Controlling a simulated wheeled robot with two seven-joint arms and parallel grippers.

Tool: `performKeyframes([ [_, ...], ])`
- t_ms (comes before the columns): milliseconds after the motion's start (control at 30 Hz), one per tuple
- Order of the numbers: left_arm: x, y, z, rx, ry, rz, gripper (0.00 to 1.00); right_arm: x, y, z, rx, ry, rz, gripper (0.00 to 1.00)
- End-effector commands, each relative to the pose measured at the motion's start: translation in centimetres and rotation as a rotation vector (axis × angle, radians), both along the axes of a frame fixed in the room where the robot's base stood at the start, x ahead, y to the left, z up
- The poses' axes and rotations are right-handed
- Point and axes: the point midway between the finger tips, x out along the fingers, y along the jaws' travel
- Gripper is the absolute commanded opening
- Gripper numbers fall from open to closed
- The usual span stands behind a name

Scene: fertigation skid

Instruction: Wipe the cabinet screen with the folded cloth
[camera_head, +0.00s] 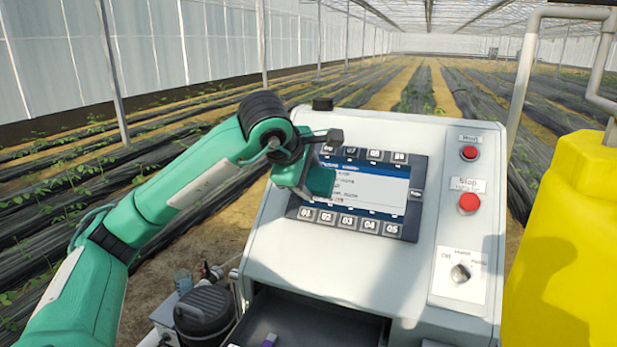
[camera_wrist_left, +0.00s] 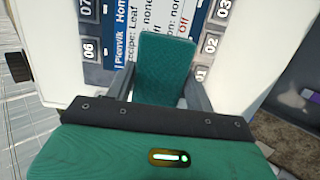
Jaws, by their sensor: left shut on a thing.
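The cabinet screen (camera_head: 375,188) is lit, with text lines and a blue top bar, set in a dark frame with numbered keys. It also shows in the left wrist view (camera_wrist_left: 187,20). My left gripper (camera_head: 308,190) is at the screen's left part. It is shut on the folded cloth (camera_wrist_left: 165,65), a green textured pad that sticks out past the fingers and covers part of the screen. The cloth also shows in the head view (camera_head: 321,181). I cannot tell whether the cloth touches the glass. My right gripper is not in view.
The white cabinet (camera_head: 410,270) has red buttons (camera_head: 469,202) and a rotary switch (camera_head: 460,273) at the right. An open dark drawer (camera_head: 310,322) is below. A yellow tank (camera_head: 565,250) stands close at the right. A dark pump-like unit (camera_head: 203,312) is at lower left.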

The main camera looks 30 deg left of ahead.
Motion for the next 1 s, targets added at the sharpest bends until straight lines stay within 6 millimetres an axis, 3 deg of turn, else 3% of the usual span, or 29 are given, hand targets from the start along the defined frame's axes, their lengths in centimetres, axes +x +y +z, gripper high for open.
performKeyframes([
  [1000,0.76,0.19,-0.91,-0.001,0.0,0.001,0.36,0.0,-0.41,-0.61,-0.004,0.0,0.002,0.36],
])
